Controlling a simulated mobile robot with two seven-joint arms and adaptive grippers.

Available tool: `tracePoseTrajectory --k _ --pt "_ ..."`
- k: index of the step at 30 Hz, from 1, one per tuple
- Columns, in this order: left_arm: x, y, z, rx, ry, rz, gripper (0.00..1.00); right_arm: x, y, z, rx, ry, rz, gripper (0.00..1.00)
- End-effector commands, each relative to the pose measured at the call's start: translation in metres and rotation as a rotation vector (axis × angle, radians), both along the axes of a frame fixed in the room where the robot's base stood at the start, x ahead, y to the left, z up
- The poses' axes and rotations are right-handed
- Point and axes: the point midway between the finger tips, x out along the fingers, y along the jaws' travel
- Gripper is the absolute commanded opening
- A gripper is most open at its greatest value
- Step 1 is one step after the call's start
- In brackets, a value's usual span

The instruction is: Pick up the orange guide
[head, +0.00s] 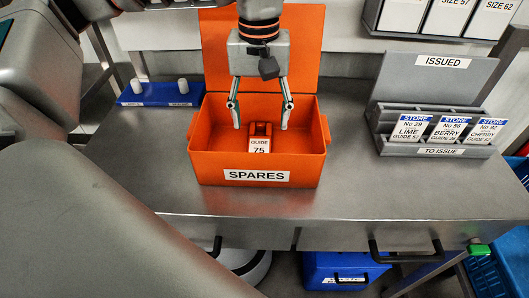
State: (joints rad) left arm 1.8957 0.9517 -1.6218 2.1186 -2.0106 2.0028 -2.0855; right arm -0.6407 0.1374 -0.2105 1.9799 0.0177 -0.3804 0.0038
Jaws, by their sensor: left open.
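The orange guide (260,131) lies inside the open orange SPARES box (203,165), with a white label reading GUIDE 75 facing me. My left gripper (260,120) points down into the box. Its two fingers are spread apart, one to each side of the guide's upper part as seen from here. I cannot tell whether the fingertips touch the guide or how far above it they are. Nothing shows between the fingers apart from the guide behind or below them. My right gripper is not in view.
The box's raised lid (220,45) stands behind the gripper. A blue tray (150,99) with two pale pegs is at left. A grey ISSUED rack (440,75) with LIME, BERRY and CHERRY cards stands at right. The steel worktop (350,195) is bare around the box's front.

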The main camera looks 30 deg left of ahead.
Motion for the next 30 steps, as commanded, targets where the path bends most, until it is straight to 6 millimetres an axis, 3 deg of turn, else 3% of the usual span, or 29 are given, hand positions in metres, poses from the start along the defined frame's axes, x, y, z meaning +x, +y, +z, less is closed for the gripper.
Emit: tracePoseTrajectory --k 14,22,30 --pt "-0.001 0.001 -0.041 0.0 0.005 0.0 0.58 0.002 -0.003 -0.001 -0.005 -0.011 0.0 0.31" --pt "-0.003 0.003 -0.079 0.0 0.007 0.0 0.58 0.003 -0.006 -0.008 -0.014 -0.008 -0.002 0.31" --pt "-0.002 0.003 -0.082 0.0 0.002 0.001 0.58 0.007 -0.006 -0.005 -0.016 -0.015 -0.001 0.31"
